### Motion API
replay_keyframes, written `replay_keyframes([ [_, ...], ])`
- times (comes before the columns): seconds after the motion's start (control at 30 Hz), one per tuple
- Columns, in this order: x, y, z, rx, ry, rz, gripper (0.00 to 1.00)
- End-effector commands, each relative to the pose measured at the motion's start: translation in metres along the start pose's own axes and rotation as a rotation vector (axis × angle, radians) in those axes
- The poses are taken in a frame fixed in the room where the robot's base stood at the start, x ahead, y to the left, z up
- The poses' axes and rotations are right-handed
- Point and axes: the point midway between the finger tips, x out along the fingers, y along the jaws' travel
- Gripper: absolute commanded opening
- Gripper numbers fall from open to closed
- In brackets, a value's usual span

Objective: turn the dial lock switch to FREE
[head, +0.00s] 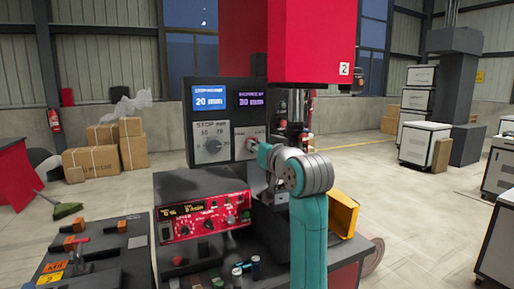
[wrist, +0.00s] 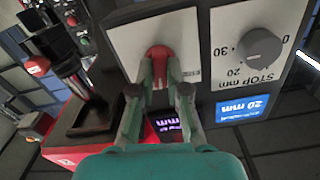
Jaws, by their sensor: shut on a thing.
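The dial lock switch is a red knob (wrist: 158,52) on a white plate (wrist: 122,40), seen in the wrist view, which is turned upside down. My gripper (wrist: 159,72) has its two green fingers closed on either side of the red knob. In the head view the switch plate (head: 240,135) is to the right of the stop dial, and my gripper (head: 256,147) reaches it from the right. The fingers partly hide the knob there. The plate's lettering is too small or covered to read, so the FREE mark cannot be made out.
The grey STOP mm dial (head: 212,146) sits close beside the switch. A blue display (head: 209,98) reading 20 mm is above it. A red control box (head: 205,215) stands below, and a yellow bin (head: 343,213) is right of my arm.

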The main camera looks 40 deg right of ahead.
Motion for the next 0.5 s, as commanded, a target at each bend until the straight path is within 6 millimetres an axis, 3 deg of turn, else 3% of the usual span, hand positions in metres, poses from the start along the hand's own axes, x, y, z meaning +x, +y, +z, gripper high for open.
replay_keyframes([
  [0.5, 0.0003, -0.0005, -0.0001, -0.490, 0.000, 0.000, 0.00],
])
